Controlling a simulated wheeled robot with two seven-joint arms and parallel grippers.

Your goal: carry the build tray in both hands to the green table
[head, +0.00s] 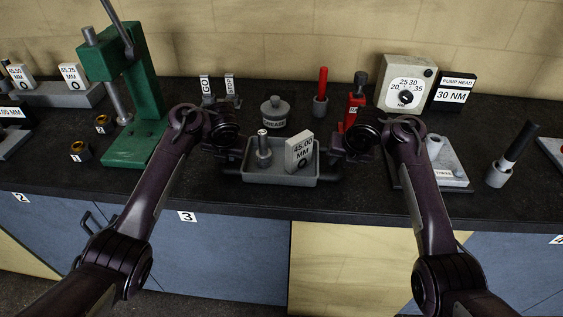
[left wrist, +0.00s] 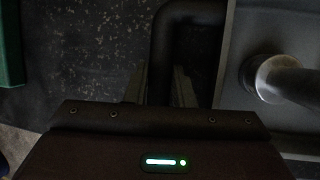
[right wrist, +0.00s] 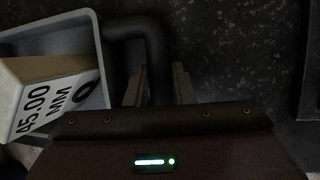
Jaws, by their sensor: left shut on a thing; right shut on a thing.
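The build tray (head: 275,179) is a grey shallow tray at the front edge of the dark workbench. It holds a grey pin-like part (head: 264,150) standing upright and a white block (head: 299,152) marked 45.00 MM. My left gripper (head: 236,157) is shut on the tray's dark left handle, which shows in the left wrist view (left wrist: 165,45). My right gripper (head: 334,158) is shut on the dark right handle, seen in the right wrist view (right wrist: 152,50). The tray looks level; I cannot tell whether it touches the bench. No green table is in view.
A green press (head: 135,95) stands left of the tray. Behind the tray are a grey lidded pot (head: 274,112) and a red-handled tool (head: 321,90). A dial box (head: 406,84) and a grey fixture (head: 447,168) stand to the right. Cabinets lie below the bench edge.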

